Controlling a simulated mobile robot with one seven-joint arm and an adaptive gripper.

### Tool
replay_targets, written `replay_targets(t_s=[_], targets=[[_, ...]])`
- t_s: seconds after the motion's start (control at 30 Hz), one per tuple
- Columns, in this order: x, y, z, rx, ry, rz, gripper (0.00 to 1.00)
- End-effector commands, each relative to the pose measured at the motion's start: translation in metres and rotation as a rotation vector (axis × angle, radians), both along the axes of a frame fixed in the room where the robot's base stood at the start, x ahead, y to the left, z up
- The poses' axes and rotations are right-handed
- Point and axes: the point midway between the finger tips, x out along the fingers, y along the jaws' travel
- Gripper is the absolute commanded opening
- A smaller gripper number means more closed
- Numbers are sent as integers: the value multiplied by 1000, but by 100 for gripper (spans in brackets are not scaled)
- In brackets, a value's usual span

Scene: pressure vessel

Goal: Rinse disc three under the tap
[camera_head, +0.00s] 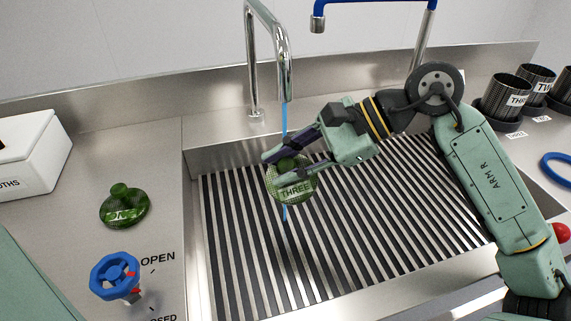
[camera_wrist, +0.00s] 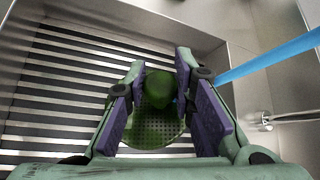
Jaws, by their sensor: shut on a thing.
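My gripper (camera_head: 276,169) is shut on disc three, a green perforated disc (camera_head: 292,190) marked THREE, above the slatted sink. In the wrist view, the disc (camera_wrist: 155,130) and its round knob lie between the purple finger pads of my gripper (camera_wrist: 162,88). The tap (camera_head: 283,75) is running. Its blue stream (camera_head: 284,115) drops to my gripper and shows again just below the disc. In the wrist view the stream (camera_wrist: 268,56) runs beside the right finger; I cannot tell whether it touches the disc.
A blue valve wheel (camera_head: 112,276) stands left of the sink (camera_head: 330,289) near an OPEN label. A green disc (camera_head: 124,208), apparently marked ONE, lies on the left counter by a white box (camera_head: 28,155). Dark labelled cups (camera_head: 507,98) and a blue ring (camera_head: 557,170) are at right.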

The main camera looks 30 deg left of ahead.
Motion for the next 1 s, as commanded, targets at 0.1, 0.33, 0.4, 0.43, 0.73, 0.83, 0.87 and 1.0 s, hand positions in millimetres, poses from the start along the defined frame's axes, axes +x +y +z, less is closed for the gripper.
replay_targets(t_s=[0.1, 0.33, 0.4, 0.43, 0.73, 0.83, 0.87, 1.0], targets=[[0, 0, 0, 0, 0, 0, 0], [0, -2, -1, 1, 0, -1, 0], [1, -3, -1, 1, 0, -1, 0], [1, -4, -1, 1, 0, -1, 0], [3, -12, 0, 1, 0, -1, 0], [3, -12, 0, 1, 0, -1, 0], [3, -12, 0, 0, 0, 0, 0], [2, -9, -1, 0, -1, 1, 0]])
